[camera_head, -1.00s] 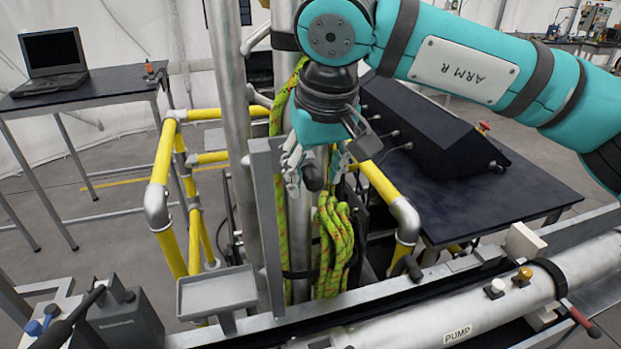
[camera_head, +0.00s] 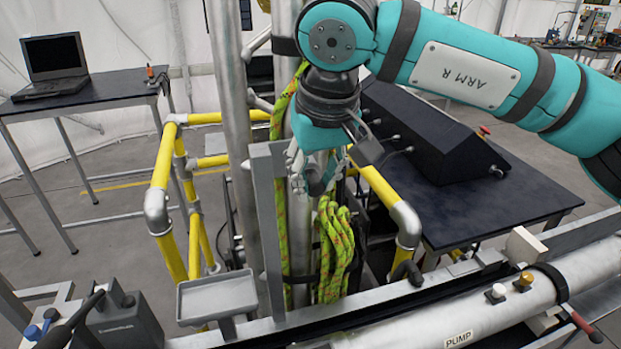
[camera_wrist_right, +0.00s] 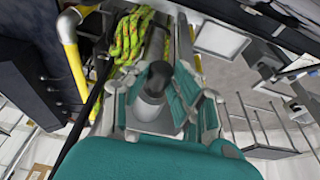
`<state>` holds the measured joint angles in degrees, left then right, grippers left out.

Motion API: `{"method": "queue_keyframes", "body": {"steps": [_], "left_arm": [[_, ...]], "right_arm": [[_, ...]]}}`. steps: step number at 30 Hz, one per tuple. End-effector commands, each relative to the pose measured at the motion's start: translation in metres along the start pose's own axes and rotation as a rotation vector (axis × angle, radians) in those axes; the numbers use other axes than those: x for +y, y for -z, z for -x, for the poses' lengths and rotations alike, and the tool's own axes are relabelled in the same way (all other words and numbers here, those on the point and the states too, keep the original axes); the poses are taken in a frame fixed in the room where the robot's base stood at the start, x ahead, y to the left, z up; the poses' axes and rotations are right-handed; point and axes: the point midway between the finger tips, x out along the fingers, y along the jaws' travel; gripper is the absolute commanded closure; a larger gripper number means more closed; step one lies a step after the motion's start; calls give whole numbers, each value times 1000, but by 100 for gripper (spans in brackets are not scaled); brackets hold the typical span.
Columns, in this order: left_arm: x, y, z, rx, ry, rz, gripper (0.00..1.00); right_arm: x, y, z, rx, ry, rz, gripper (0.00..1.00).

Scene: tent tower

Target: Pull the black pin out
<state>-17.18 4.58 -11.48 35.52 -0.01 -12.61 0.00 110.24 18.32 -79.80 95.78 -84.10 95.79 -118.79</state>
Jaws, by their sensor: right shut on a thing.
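The black pin (camera_wrist_right: 157,78) shows in the right wrist view as a dark rounded end on a grey shaft, between my fingers. In the head view my right gripper (camera_head: 314,178) is at the grey upright bracket (camera_head: 268,215) in front of the metal column. It is shut on the black pin, and its fingers hide most of the pin there. I cannot tell how deep the pin sits. My left gripper is not in view.
A yellow-green rope coil (camera_head: 335,245) hangs just below my right gripper. Yellow railings (camera_head: 160,165) stand on both sides. A small grey tray (camera_head: 218,296) is at the lower left of the bracket, and a pipe marked PUMP (camera_head: 430,325) crosses the front.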

Motion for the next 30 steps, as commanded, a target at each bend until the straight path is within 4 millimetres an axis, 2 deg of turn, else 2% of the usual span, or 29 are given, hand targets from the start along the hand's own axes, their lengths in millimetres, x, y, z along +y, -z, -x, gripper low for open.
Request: {"method": "queue_keyframes", "body": {"steps": [30], "left_arm": [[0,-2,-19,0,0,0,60]], "right_arm": [[0,-40,12,1,0,2,100]]}}
